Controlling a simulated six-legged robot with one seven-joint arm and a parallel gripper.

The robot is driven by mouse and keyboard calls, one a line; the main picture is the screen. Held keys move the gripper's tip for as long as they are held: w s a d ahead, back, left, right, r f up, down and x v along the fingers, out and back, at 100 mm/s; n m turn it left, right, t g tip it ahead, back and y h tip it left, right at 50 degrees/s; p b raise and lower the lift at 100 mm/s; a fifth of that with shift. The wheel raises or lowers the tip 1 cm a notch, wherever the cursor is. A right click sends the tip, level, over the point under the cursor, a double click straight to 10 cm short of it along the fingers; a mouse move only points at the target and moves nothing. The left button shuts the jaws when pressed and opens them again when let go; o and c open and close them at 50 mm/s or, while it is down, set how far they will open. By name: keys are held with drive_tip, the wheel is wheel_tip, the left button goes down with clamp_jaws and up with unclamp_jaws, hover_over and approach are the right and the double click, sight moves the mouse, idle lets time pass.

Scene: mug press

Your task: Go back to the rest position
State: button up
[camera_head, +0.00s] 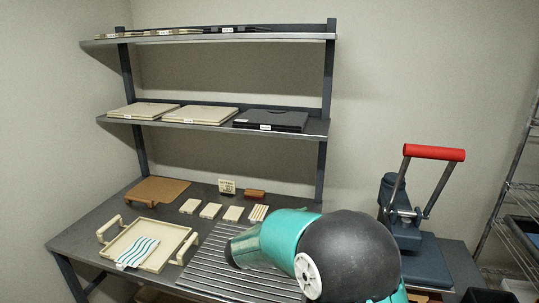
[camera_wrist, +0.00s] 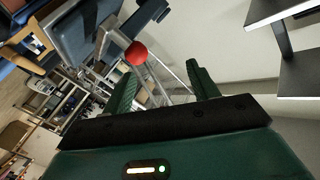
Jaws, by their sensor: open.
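In the wrist view my gripper (camera_wrist: 164,88) has two green fingers standing apart, with nothing held between them. Beyond the fingers, the red handle end (camera_wrist: 136,54) of the press shows, apart from them. In the head view the mug press (camera_head: 403,215) stands at the right with its red handle (camera_head: 434,152) raised. My teal and black arm fills the lower middle of the head view, in front of the table. My fingertips cannot be made out in the head view.
The table holds a ribbed metal mat (camera_head: 222,282), a cream tray (camera_head: 178,262) with a striped cloth (camera_head: 138,251), several coasters (camera_head: 210,210) and a brown board (camera_head: 154,190). Shelves (camera_head: 212,126) rise behind it. A wire rack (camera_head: 524,188) stands at the far right.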

wheel_tip(320, 180, up, 9)
drive_tip(key=w+a+n+t+y, duration=0.1)
drive_tip(key=w+n+t+y, duration=0.1)
drive_tip(key=n+t+y, duration=0.4)
drive_tip(key=s+a+r+n+y, duration=0.35)
drive_tip(key=s+n+y, duration=0.3)
drive_tip(key=y, duration=0.25)
drive_tip(key=s+d+f+n+g, duration=0.1)
drive_tip(key=s+d+f+g, duration=0.1)
drive_tip(key=s, duration=0.7)
drive_tip(key=s+d+f+n+g, duration=0.2)
drive_tip(key=s+d+f+g, duration=0.1)
drive_tip(key=s, duration=0.7)
drive_tip(key=s+d+f+n+g, duration=0.2)
drive_tip(key=s+d+f+g, duration=0.1)
drive_tip(key=s, duration=0.6)
drive_tip(key=shift+s+g, duration=0.4)
drive_tip(key=shift+g, duration=0.5)
